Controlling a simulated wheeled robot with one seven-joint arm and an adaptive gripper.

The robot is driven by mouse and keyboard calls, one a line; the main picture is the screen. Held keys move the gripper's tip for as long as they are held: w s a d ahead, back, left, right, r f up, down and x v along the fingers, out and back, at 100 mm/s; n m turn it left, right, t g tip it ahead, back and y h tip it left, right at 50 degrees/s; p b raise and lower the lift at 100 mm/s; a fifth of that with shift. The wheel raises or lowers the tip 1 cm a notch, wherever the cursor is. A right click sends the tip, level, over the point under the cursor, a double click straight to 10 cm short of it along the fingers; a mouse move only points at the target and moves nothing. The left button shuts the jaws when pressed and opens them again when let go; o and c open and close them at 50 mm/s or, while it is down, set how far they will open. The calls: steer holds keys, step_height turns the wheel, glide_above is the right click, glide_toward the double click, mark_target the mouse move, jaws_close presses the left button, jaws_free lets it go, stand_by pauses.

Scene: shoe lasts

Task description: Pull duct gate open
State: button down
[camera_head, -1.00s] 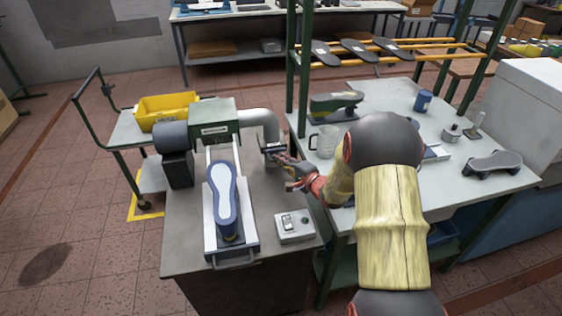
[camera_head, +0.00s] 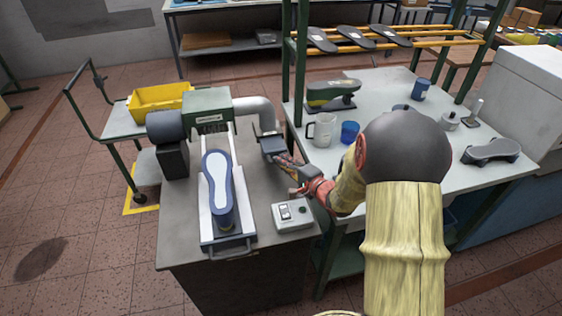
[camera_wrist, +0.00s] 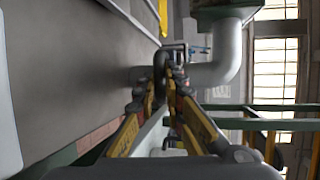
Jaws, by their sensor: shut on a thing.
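The grey duct (camera_head: 253,106) bends from the back of the green-topped machine down toward the bench. The duct gate (camera_head: 271,144) is a dark grey plate with a pale top at its lower end. My gripper (camera_head: 286,160) reaches in from the right and is shut at the gate's near right side. In the wrist view my gripper (camera_wrist: 170,78) has its fingers closed around the dark gate handle (camera_wrist: 159,68), with the duct (camera_wrist: 228,60) just beyond. The gate plate stands out from the duct. How far the slot is uncovered is hidden.
A machine (camera_head: 209,103) with a blue-and-white last (camera_head: 217,180) stands left of the gate. A switch box (camera_head: 291,215) sits in front.

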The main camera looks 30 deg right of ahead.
steer(key=shift+s+f, duration=0.2)
steer(key=shift+f, duration=0.05)
steer(key=c, duration=2.1)
jaws_free()
steer(key=shift+s+r, duration=0.1)
steer(key=shift+s, duration=0.05)
steer(key=shift+c, duration=0.2)
steer(key=shift+o, duration=1.3)
steer(key=shift+r, duration=0.1)
steer(key=v, duration=1.1)
steer(key=shift+s, duration=0.4)
